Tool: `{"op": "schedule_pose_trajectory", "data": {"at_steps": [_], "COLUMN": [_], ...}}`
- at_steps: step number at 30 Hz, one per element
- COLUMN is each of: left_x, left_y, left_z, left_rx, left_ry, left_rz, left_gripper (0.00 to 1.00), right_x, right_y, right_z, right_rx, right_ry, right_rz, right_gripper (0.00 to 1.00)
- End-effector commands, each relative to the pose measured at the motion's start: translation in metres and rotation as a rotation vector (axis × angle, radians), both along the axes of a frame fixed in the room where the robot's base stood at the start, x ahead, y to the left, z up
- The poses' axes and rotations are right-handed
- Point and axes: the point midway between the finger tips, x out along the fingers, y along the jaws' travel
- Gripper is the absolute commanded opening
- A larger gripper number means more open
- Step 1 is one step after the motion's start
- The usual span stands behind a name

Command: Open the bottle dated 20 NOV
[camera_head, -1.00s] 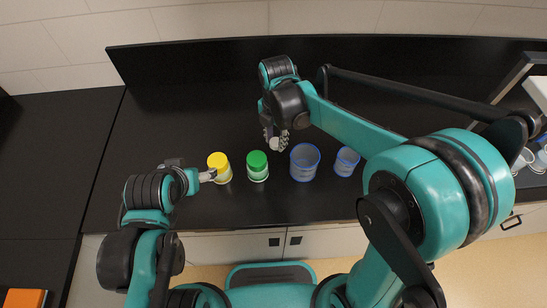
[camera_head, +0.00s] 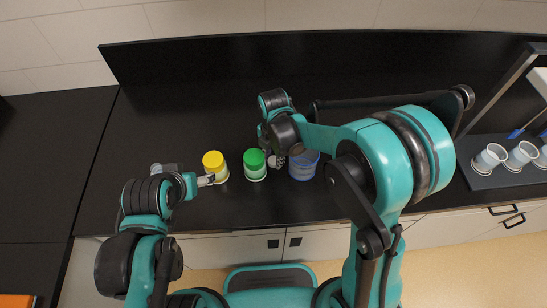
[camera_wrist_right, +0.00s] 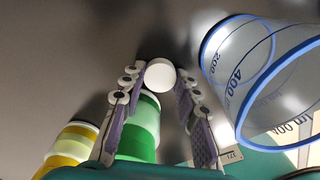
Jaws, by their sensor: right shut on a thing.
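A bottle with a yellow top (camera_head: 213,159) and one with a green top (camera_head: 254,158) stand side by side on the black counter. No date is readable on either. My right gripper (camera_head: 275,161) is just right of the green-topped bottle, shut on a small white round piece. The right wrist view shows that white piece (camera_wrist_right: 160,74) between the fingertips, with the green-topped bottle (camera_wrist_right: 138,130) behind the fingers and the yellow-topped bottle (camera_wrist_right: 70,147) farther left. My left gripper (camera_head: 207,180) is at the lower left of the yellow-topped bottle; its jaws are too small to judge.
A large blue-rimmed clear beaker (camera_head: 304,166) stands close right of my right gripper; it also shows in the right wrist view (camera_wrist_right: 262,85). White cups (camera_head: 490,155) stand in a dark tray at the far right. The counter behind the bottles is clear.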

Motion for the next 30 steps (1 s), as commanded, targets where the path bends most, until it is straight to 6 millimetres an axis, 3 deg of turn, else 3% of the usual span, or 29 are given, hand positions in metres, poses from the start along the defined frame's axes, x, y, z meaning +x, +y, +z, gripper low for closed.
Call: {"op": "schedule_pose_trajectory", "data": {"at_steps": [4,5,6,7,19,30], "left_x": [0.0,0.0,0.0,0.0,0.0,0.0], "left_y": [0.0,0.0,0.0,0.0,0.0,0.0], "left_z": [-0.004,-0.003,-0.003,-0.003,0.003,0.026], "left_rx": [0.0,0.0,0.0,0.0,0.0,0.0], "left_ry": [0.0,0.0,0.0,0.0,0.0,0.0], "left_rz": [0.0,0.0,0.0,0.0,0.0,0.0], "left_gripper": [0.73,0.73,0.73,0.73,0.73,0.73], "right_x": [0.0,0.0,0.0,0.0,0.0,0.0], "right_y": [0.0,0.0,0.0,0.0,0.0,0.0], "right_z": [-0.005,-0.004,-0.003,-0.003,0.006,0.084], "right_rx": [0.0,0.0,0.0,0.0,0.0,0.0], "right_ry": [0.0,0.0,0.0,0.0,0.0,0.0], "right_rz": [0.0,0.0,0.0,0.0,0.0,0.0], "right_gripper": [0.0,0.39,0.49,0.51,0.51,0.51]}}
